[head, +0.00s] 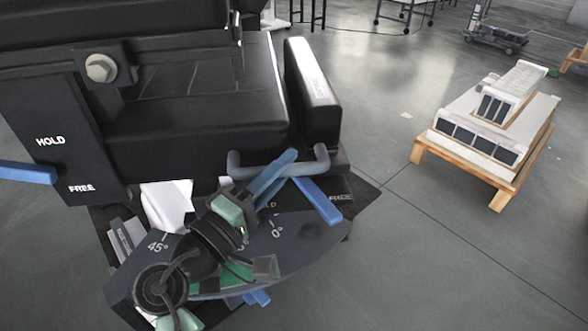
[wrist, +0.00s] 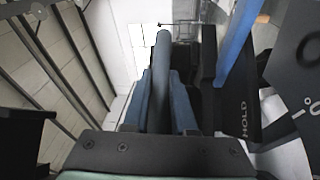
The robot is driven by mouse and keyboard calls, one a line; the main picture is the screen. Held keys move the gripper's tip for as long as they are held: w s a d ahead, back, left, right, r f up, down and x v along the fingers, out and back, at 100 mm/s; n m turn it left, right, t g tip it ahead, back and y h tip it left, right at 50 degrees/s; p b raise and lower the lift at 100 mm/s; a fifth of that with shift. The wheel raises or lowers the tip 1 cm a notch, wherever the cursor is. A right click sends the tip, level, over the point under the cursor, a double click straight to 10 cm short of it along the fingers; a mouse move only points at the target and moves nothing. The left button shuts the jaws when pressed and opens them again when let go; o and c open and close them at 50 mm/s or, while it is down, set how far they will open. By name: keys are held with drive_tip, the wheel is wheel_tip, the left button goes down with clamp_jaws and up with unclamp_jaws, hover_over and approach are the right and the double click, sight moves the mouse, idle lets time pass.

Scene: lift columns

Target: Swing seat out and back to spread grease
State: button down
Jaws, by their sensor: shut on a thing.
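The black seat (head: 190,125) fills the upper left of the head view, with an armrest (head: 318,95) on its right side. A grey-blue bar handle (head: 322,160) sticks out below the seat's front edge. My gripper (head: 282,168) reaches it from below left and is shut on it. In the wrist view the handle (wrist: 161,75) runs between the blue-grey fingers (wrist: 160,108). Below is a dark scale plate (head: 305,240) marked 45° and 0°. The fingertips partly hide the handle.
A second blue lever (head: 28,173) sits at the left by a panel (head: 60,150) marked HOLD and FREE. A wooden pallet (head: 480,140) with boxed parts stands on the floor to the right. The floor between seat and pallet is clear.

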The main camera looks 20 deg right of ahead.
sight(255, 176)
drive_tip(key=shift+s+a+m+g+h+b, duration=0.15)
drive_tip(key=shift+a+m+g+h, duration=0.2)
drive_tip(key=shift+a, duration=0.55)
drive_tip(key=shift+s+a+m+g+h+b, duration=0.15)
drive_tip(key=shift+a+m+g, duration=0.25)
drive_tip(key=shift+a, duration=0.55)
drive_tip(key=shift+a+m+g+h+b, duration=0.15)
drive_tip(key=shift+a+m+g+h, duration=0.1)
drive_tip(key=shift+a+g, duration=0.5)
drive_tip(key=shift+a, duration=0.15)
drive_tip(key=c, duration=0.7)
unclamp_jaws()
drive_tip(key=shift+c, duration=0.2)
drive_tip(key=p+v, duration=0.3)
drive_tip(key=v, duration=1)
drive_tip(key=shift+s, duration=0.1)
